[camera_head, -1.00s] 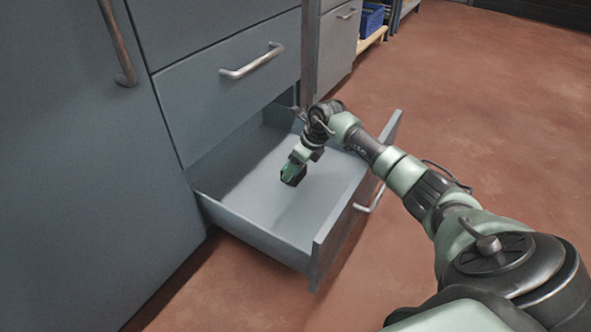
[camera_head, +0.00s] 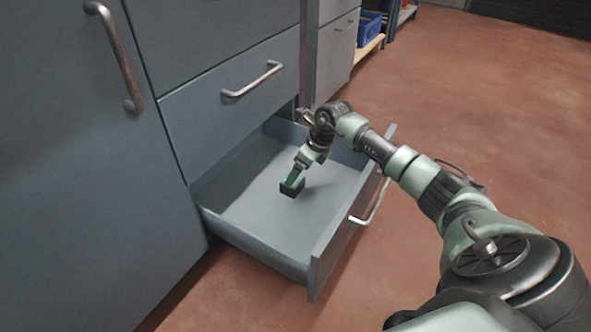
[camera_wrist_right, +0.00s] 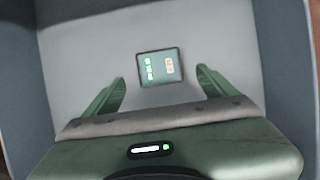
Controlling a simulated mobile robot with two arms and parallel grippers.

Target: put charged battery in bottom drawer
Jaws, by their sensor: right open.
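The battery (camera_wrist_right: 161,67) is a small dark block with green lit bars and a pale label on its face. It is over the floor of the open bottom drawer (camera_head: 240,222), and it also shows in the head view (camera_head: 291,188). My right gripper (camera_head: 297,176) reaches down into the drawer at the battery. In the right wrist view its two green fingers (camera_wrist_right: 160,82) are spread apart, with a gap between each finger and the battery, which appears near the level of the tips. My left gripper is not in view.
The drawer front with its handle (camera_head: 371,203) stands out over the red floor. A closed drawer with a bar handle (camera_head: 252,80) is above it. A tall cabinet door (camera_head: 75,190) is at left. A blue crate (camera_head: 369,27) stands at the back.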

